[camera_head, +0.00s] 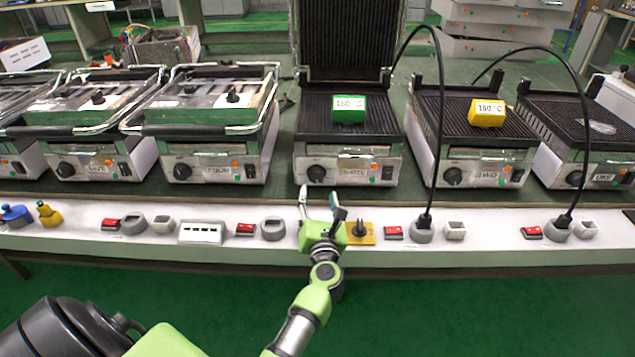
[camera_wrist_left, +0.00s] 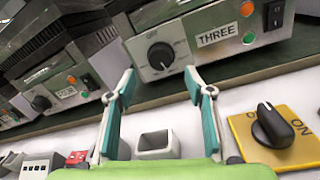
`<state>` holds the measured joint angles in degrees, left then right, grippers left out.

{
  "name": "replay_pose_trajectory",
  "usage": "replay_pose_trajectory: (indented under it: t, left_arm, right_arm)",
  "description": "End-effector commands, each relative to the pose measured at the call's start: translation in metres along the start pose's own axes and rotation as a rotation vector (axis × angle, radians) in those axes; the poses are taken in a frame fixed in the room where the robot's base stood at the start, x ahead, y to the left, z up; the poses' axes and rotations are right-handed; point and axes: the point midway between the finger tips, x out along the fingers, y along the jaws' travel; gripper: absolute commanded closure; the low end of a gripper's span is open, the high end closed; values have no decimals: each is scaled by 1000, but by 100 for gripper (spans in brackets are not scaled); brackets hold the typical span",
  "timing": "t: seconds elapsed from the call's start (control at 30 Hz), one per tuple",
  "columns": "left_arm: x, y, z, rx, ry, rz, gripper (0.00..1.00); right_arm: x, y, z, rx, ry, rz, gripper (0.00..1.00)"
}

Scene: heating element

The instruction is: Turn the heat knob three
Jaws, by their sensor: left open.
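The heat knob three (camera_head: 316,172) is a round black knob on the front panel of the middle grill, left of the label THREE. In the left wrist view the knob (camera_wrist_left: 160,56) shows large, beside the word OFF, just beyond my fingertips. My left gripper (camera_head: 319,195) is open and empty, a short way in front of and below the knob, apart from it. In the left wrist view the gripper (camera_wrist_left: 160,76) has its two teal-lined fingers spread on either side below the knob. My right gripper is not in view.
A yellow plate with a black rotary switch (camera_wrist_left: 276,124) marked ON sits right of my gripper on the white ledge. Sockets and red switches line this ledge. Grill three (camera_head: 386,120) has its lid raised and a green 160 °C block (camera_head: 348,109) on its plate. Black cables hang at right.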

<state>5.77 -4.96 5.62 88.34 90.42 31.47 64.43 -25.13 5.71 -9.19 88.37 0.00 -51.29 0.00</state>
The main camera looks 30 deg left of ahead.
Motion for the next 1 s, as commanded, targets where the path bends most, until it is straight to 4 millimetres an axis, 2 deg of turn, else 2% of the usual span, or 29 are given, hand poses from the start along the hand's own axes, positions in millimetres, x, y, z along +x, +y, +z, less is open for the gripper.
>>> replay_pose_trajectory:
  t: [0.03,0.2,0.33,0.53,0.87,1.0]
  left_arm:
    - [13,-1,-1,1,-3,0,52]
    - [47,-1,-1,2,-4,0,52]
    - [62,-1,-2,2,-2,-2,52]
    - [74,-1,-1,2,-1,-2,52]
    - [76,-1,0,2,-1,-2,52]
    - [76,-1,0,2,-1,-2,88]
  right_arm:
    - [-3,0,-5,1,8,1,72]
    - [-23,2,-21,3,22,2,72]
    - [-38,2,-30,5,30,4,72]
    - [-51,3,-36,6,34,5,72]
    - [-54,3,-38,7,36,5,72]
    - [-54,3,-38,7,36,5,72]
